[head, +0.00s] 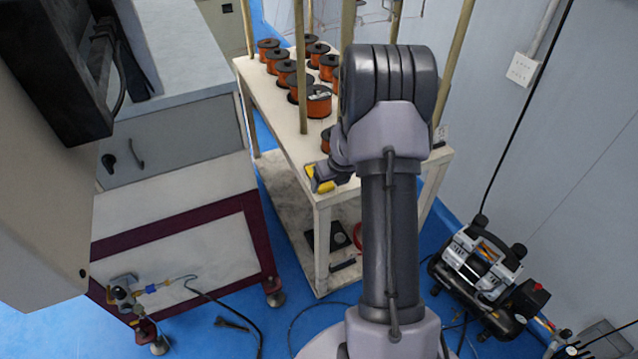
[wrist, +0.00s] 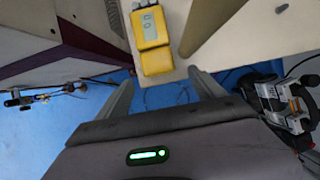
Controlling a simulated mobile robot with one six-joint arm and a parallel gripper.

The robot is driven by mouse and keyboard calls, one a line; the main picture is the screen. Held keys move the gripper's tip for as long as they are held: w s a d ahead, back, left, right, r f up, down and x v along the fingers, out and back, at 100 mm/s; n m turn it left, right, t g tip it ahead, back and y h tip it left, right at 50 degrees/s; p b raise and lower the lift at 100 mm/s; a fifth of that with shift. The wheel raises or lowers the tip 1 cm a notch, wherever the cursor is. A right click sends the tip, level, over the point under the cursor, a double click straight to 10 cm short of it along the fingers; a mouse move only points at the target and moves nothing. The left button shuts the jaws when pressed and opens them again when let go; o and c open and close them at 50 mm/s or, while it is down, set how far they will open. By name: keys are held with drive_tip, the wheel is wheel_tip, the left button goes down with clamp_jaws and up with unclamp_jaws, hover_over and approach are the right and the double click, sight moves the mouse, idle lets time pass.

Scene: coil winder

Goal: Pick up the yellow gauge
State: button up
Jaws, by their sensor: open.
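The yellow gauge (head: 320,177) lies at the front left corner of the cream table, partly hidden by my arm in the head view. In the wrist view the yellow gauge (wrist: 151,35) shows a grey display and lies near the table's edge. My gripper (wrist: 160,88) is open and empty in the wrist view, its two fingers apart on either side below the gauge. The fingertips look close to the table edge; I cannot tell the exact gap. In the head view my gripper (head: 328,172) is beside the gauge, mostly hidden by my own wrist.
Several orange wire spools (head: 318,101) stand on the cream table (head: 290,146), between upright wooden posts (head: 300,70). A low maroon-framed cart (head: 185,232) stands on the left. A compressor (head: 478,262) sits on the blue floor at right.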

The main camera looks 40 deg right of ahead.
sight(327, 188)
drive_tip(key=x, duration=0.2)
drive_tip(key=b+x, duration=0.1)
drive_tip(key=x, duration=0.1)
drive_tip(key=shift+s+a+f+b, duration=0.1)
drive_tip(key=shift+s+a+b, duration=0.1)
drive_tip(key=shift+b, duration=0.1)
clamp_jaws()
drive_tip(key=shift+r, duration=0.25)
